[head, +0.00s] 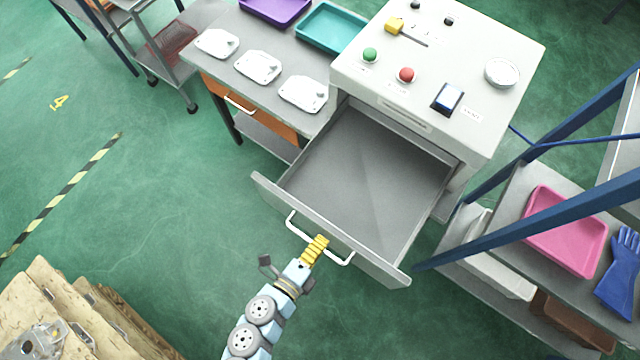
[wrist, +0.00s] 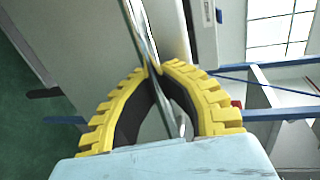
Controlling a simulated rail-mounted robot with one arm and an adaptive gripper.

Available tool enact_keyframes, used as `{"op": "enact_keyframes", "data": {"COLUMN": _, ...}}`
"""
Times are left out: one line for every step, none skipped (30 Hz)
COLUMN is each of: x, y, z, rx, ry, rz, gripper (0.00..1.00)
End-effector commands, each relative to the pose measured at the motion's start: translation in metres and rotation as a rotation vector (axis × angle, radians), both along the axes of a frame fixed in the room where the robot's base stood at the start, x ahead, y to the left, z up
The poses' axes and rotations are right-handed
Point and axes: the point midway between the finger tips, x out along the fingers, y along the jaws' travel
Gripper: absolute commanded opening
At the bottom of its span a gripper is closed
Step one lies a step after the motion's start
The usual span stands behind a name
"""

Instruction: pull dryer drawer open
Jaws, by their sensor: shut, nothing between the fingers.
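The dryer (head: 440,60) is a pale grey cabinet at the top right of the head view. Its drawer (head: 375,160) stands well out from the body, and its grey inside is empty. A white bar handle (head: 299,231) runs along the drawer front. My gripper (head: 320,240) is at the middle of this handle, with its yellow fingers over the bar in the head view. In the wrist view the ribbed fingertips (wrist: 155,68) meet, with a shiny bar running close by them. The fingers are shut and hold nothing; whether they touch the bar is unclear.
A table (head: 215,70) left of the dryer bears white castings (head: 258,67) and a teal tray (head: 333,27). A blue-framed rack (head: 480,215) with a pink tray (head: 565,230) stands close on the right. Wooden pallets (head: 95,310) lie at the lower left. The green floor left of the drawer is clear.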

Motion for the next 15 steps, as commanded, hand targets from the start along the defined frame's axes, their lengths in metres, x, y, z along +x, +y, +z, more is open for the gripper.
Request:
{"op": "enact_keyframes", "data": {"x": 0.0011, "y": -0.0011, "z": 0.0029, "rx": -0.005, "ry": -0.004, "rz": -0.002, "gripper": 0.00}}
{"op": "enact_keyframes", "data": {"x": 0.0011, "y": -0.0013, "z": 0.0031, "rx": -0.005, "ry": -0.005, "rz": -0.003, "gripper": 0.02}}
{"op": "enact_keyframes", "data": {"x": 0.0012, "y": -0.0015, "z": 0.0032, "rx": -0.005, "ry": -0.005, "rz": -0.003, "gripper": 0.14}}
{"op": "enact_keyframes", "data": {"x": 0.0011, "y": -0.0014, "z": 0.0031, "rx": -0.005, "ry": -0.005, "rz": -0.003, "gripper": 0.23}}
{"op": "enact_keyframes", "data": {"x": 0.0010, "y": -0.0014, "z": 0.0030, "rx": -0.005, "ry": -0.004, "rz": -0.003, "gripper": 0.31}}
{"op": "enact_keyframes", "data": {"x": 0.0010, "y": -0.0013, "z": 0.0027, "rx": -0.005, "ry": -0.004, "rz": -0.003, "gripper": 0.41}}
{"op": "enact_keyframes", "data": {"x": 0.0010, "y": -0.0012, "z": 0.0027, "rx": -0.005, "ry": -0.004, "rz": -0.003, "gripper": 0.41}}
{"op": "enact_keyframes", "data": {"x": 0.0009, "y": -0.0012, "z": 0.0025, "rx": -0.004, "ry": -0.003, "rz": -0.002, "gripper": 0.41}}
{"op": "enact_keyframes", "data": {"x": 0.0009, "y": -0.0012, "z": 0.0024, "rx": -0.004, "ry": -0.003, "rz": -0.002, "gripper": 0.41}}
{"op": "enact_keyframes", "data": {"x": 0.0008, "y": -0.0011, "z": 0.0022, "rx": -0.004, "ry": -0.003, "rz": -0.002, "gripper": 0.41}}
{"op": "enact_keyframes", "data": {"x": 0.0008, "y": -0.0011, "z": 0.0021, "rx": -0.004, "ry": -0.003, "rz": -0.002, "gripper": 0.41}}
{"op": "enact_keyframes", "data": {"x": 0.0009, "y": -0.0011, "z": 0.0021, "rx": -0.003, "ry": -0.002, "rz": -0.002, "gripper": 0.41}}
{"op": "enact_keyframes", "data": {"x": 0.0008, "y": -0.0010, "z": 0.0020, "rx": -0.003, "ry": -0.002, "rz": -0.002, "gripper": 0.41}}
{"op": "enact_keyframes", "data": {"x": 0.0008, "y": -0.0010, "z": 0.0019, "rx": -0.003, "ry": -0.003, "rz": -0.002, "gripper": 0.41}}
{"op": "enact_keyframes", "data": {"x": 0.0007, "y": -0.0010, "z": 0.0018, "rx": -0.003, "ry": -0.002, "rz": -0.002, "gripper": 0.41}}
